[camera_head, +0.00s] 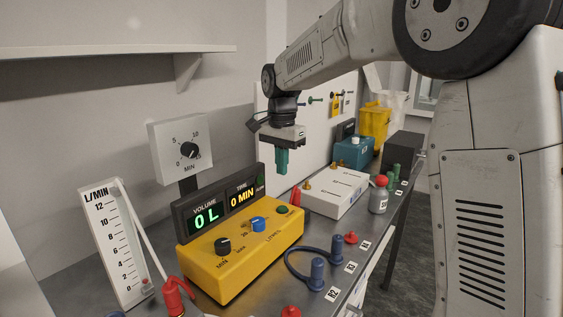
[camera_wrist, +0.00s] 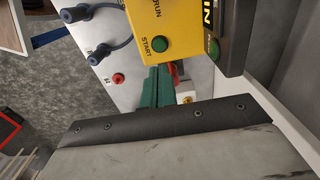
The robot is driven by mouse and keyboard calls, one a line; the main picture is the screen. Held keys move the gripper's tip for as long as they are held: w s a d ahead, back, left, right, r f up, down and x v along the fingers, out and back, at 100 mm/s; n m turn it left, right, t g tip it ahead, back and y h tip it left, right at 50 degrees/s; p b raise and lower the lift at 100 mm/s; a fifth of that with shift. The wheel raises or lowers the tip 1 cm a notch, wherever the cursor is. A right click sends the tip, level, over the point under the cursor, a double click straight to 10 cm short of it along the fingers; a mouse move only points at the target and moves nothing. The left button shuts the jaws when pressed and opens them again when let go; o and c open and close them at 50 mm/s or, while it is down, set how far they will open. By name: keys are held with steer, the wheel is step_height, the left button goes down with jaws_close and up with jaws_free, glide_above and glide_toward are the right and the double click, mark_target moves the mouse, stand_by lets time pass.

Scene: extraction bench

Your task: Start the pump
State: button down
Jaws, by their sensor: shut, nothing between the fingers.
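The yellow pump box (camera_head: 240,251) stands on the bench, with a black knob (camera_head: 222,244), a blue knob (camera_head: 258,224) and a green START button (camera_head: 282,210) at its right end. In the wrist view the button (camera_wrist: 160,44) is labelled START, and RUN is printed beside it. The display (camera_head: 219,205) behind the box reads 0 L and 0 MIN. My gripper (camera_head: 282,172) is shut and empty, pointing down above the right end of the box. In the wrist view its green fingertips (camera_wrist: 157,70) appear just beside the START button, apart from it.
A flow gauge (camera_head: 112,244) and a wall timer dial (camera_head: 188,150) are at left. A blue hose (camera_head: 317,271) with connectors and red plugs lie along the bench's front edge. A white box (camera_head: 334,192), a grey bottle (camera_head: 378,198) and a teal box (camera_head: 354,152) stand farther right.

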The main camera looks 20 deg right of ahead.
mark_target(283, 208)
step_height(283, 208, down, 10)
steer(key=shift+f, duration=0.1)
stand_by(0.4)
steer(key=shift+s+f, duration=0.2)
steer(key=shift+f, duration=0.8)
step_height(283, 208, up, 15)
steer(key=shift+w, duration=0.2)
stand_by(0.4)
